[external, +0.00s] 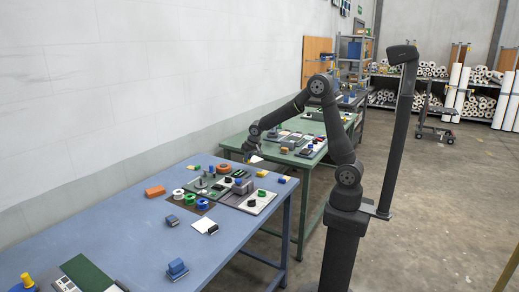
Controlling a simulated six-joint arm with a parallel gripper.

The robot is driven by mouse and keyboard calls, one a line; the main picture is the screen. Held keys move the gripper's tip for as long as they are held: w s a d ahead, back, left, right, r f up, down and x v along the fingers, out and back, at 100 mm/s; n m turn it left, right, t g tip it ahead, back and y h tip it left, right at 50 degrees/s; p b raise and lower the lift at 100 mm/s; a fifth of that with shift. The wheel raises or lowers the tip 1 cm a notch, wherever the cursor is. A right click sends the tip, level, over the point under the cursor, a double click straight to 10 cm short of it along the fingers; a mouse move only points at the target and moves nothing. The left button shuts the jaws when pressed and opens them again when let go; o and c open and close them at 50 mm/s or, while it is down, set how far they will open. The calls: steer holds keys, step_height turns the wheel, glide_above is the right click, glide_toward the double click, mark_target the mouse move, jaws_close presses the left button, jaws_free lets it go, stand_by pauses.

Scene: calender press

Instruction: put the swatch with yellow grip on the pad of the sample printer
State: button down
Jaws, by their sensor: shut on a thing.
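My gripper (250,151) is above the far right part of the blue table, pointing down. It is shut on a thin white swatch (257,159), which hangs tilted and clear of the table. The colour of the held swatch's grip is hidden by the jaws. A grey device (242,187) on a light plate, with dark round parts beside it, stands below and in front of the gripper. It may be the sample printer, but its pad is too small to make out.
Green, white and blue rings, an orange block (155,191) and small yellow and blue pieces crowd the middle. A green table (310,164) stands beyond.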

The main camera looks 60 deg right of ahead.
steer(key=shift+r, duration=0.1)
step_height(320, 180, up, 9)
steer(key=w+a+r+n+y, duration=0.1)
steer(key=w+a+n, duration=0.25)
steer(key=a, duration=0.45)
steer(key=w+a+n+y, duration=0.15)
steer(key=w+a, duration=0.25)
steer(key=a, duration=0.4)
steer(key=n+g+y, duration=0.2)
steer(key=n+y, duration=0.1)
steer(key=n, duration=0.9)
glide_above(158, 236)
steer(key=d, duration=0.1)
steer(key=f, duration=1.3)
steer(key=shift+s+d, duration=0.2)
steer(key=shift+s, duration=0.15)
steer(key=shift+f, duration=1.85)
